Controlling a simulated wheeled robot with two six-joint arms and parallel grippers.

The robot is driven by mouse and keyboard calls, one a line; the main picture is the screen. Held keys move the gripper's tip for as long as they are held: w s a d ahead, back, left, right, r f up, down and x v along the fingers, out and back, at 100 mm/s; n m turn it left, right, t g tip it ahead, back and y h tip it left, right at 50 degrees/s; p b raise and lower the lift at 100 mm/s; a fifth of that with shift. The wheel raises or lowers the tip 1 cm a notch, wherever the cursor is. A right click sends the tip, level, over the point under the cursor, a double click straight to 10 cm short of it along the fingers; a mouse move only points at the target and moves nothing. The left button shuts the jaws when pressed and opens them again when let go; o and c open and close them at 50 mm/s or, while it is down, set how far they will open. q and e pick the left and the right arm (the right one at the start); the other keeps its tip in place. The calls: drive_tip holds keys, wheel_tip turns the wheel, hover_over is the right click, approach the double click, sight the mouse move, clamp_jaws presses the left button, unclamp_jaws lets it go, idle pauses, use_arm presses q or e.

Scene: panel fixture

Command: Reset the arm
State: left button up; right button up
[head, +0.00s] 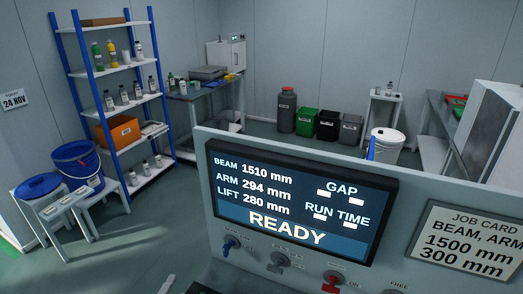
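A grey panel (203,165) stands in front of me. Its screen (290,236) reads BEAM 1510 mm, ARM 294 mm, LIFT 280 mm and READY, with GAP and RUN TIME fields showing dashes. A job card (467,244) on the right reads BEAM, ARM, 1500 mm, 300 mm. Below the screen are a blue knob (231,244), a grey knob (278,262) and a red knob (332,283) beside an ON mark. A FREE label (398,285) is at the bottom edge, where the lower panel is cut off. I cannot make out either gripper.
Behind the panel, a blue-posted shelf (97,73) holds bottles and an orange bin (119,131). A blue bucket (77,166) stands on a stool at left. Several bins, including a green one (305,122), stand by the back wall. Open floor lies left of the panel.

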use_arm(q)
drive_tip(key=s+a+n+g+y, duration=0.6)
drive_tip(key=s+a+n+y, duration=0.35)
drive_tip(key=a+n, duration=0.35)
drive_tip(key=s+d+n+g+h, duration=0.2)
drive_tip(key=s+d+n+g, duration=0.15)
drive_tip(key=s, duration=0.45)
drive_tip(key=s+d+n+g+h, duration=0.2)
drive_tip(key=s+n+g, duration=0.15)
drive_tip(key=s, duration=0.45)
wheel_tip(320, 180, down, 27)
drive_tip(key=m+g+b, duration=0.1)
drive_tip(key=g+b, duration=0.1)
drive_tip(key=s+f+g+h+b, duration=0.1)
drive_tip(key=s+f, duration=1.4)
drive_tip(key=f, duration=0.2)
drive_tip(key=shift+s+d+f+g, duration=0.25)
drive_tip(key=shift+f+g, duration=0.05)
drive_tip(key=shift+f, duration=0.1)
